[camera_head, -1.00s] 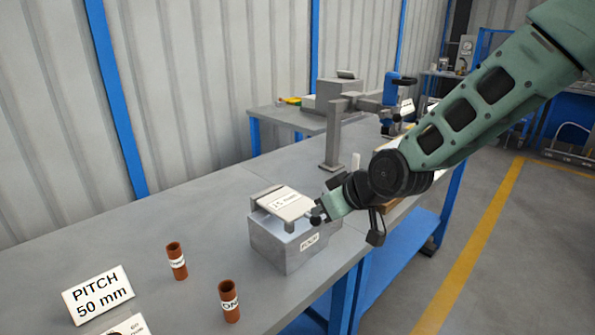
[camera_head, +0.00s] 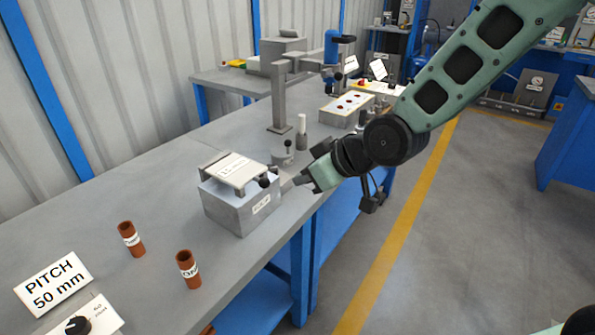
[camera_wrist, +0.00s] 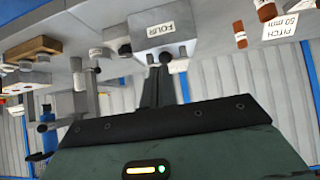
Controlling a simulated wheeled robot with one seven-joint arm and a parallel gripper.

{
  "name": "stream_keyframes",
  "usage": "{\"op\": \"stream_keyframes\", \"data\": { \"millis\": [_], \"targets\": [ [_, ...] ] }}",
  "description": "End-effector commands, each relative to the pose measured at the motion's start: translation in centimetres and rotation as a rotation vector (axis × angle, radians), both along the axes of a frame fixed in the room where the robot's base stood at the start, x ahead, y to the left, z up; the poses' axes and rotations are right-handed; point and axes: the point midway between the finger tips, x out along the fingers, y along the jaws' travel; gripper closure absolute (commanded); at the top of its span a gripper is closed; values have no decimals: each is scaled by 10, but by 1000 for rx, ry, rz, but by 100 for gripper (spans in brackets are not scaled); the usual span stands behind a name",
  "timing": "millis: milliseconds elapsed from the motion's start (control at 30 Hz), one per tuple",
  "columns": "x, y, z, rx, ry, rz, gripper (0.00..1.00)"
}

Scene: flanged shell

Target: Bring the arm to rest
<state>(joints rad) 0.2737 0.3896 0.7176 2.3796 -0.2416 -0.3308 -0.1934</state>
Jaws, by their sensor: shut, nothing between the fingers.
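My arm reaches in from the upper right of the head view. My gripper (camera_head: 291,184) points left, beside the right side of a grey block (camera_head: 232,212) on the bench. Its fingers are shut and empty. In the wrist view, the closed fingers (camera_wrist: 158,88) point up the picture toward the same block (camera_wrist: 145,42), whose label reads "FOUR". A gap between fingertips and block is hard to judge. A plate with a white card (camera_head: 240,168) lies on top of the block, with dark knobs at its right edge.
The grey bench (camera_head: 165,180) runs along a corrugated wall. Two brown tubes (camera_head: 131,239) (camera_head: 188,270) and a "PITCH 50 mm" sign (camera_head: 53,284) stand at front left. A grey post (camera_head: 279,97) and a box with red buttons (camera_head: 347,108) stand farther back. Open floor (camera_head: 450,230) lies right.

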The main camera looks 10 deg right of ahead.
Motion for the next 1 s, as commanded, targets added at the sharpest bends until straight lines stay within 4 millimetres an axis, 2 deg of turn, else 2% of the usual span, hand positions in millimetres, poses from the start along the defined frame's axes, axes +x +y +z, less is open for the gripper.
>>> {"op": "stream_keyframes", "data": {
  "millis": [267,367,467,567,700,800,900,1000],
  "targets": [
    [0,0,0,1,-1,0,100],
    [-15,3,3,-41,39,8,100],
    [-50,5,8,-135,135,16,100],
    [-100,1,19,-250,261,7,100],
    [-171,-14,39,-380,432,-23,100],
    [-212,-24,53,-440,529,-45,100],
    [-240,-33,62,-476,599,-57,100],
    [-254,-37,66,-494,636,-64,100]
  ]
}}
